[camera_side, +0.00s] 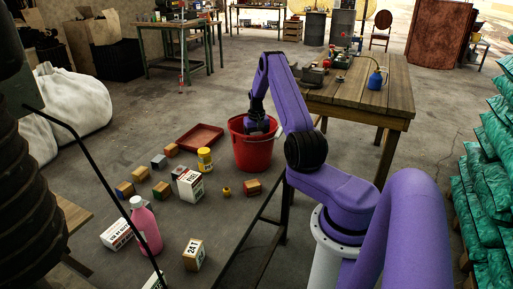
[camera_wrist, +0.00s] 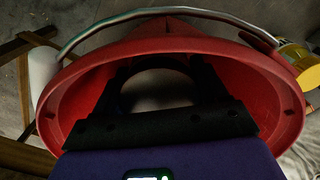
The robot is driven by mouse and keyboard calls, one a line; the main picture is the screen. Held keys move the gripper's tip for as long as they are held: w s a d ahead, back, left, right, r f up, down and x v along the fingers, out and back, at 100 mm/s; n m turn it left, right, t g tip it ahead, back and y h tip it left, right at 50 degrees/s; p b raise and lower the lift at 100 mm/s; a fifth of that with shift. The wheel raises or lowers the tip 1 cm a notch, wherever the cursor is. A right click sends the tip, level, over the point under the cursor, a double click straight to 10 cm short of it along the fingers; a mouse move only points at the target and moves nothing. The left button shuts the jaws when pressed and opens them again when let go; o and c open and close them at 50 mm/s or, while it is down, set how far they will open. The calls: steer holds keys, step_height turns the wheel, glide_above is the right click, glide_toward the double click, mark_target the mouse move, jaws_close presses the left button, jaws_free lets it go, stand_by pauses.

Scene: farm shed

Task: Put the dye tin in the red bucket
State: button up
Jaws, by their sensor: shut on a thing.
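The red bucket (camera_side: 253,151) stands upright on the dark table, with its handle hanging at the side. My gripper (camera_side: 258,118) reaches down into its mouth. In the wrist view the bucket's rim (camera_wrist: 285,105) surrounds my gripper (camera_wrist: 158,85). The fingers are shut on a round thing with a pale grey top (camera_wrist: 158,95), inside the bucket's mouth. It looks like the dye tin, but its label is hidden and it is dark. Whether it touches the bucket's floor cannot be seen.
A yellow tin (camera_side: 205,159) stands left of the bucket, with a red tray (camera_side: 200,138) behind it. Wooden blocks, white boxes (camera_side: 190,185), a small yellow pot (camera_side: 227,191) and a pink bottle (camera_side: 146,226) are spread over the table. A wooden bench (camera_side: 350,95) stands behind.

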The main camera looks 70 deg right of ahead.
steer(key=shift+f, duration=1.5)
steer(key=shift+f, duration=0.55)
steer(key=o, duration=1.4)
steer(key=shift+o, duration=0.2)
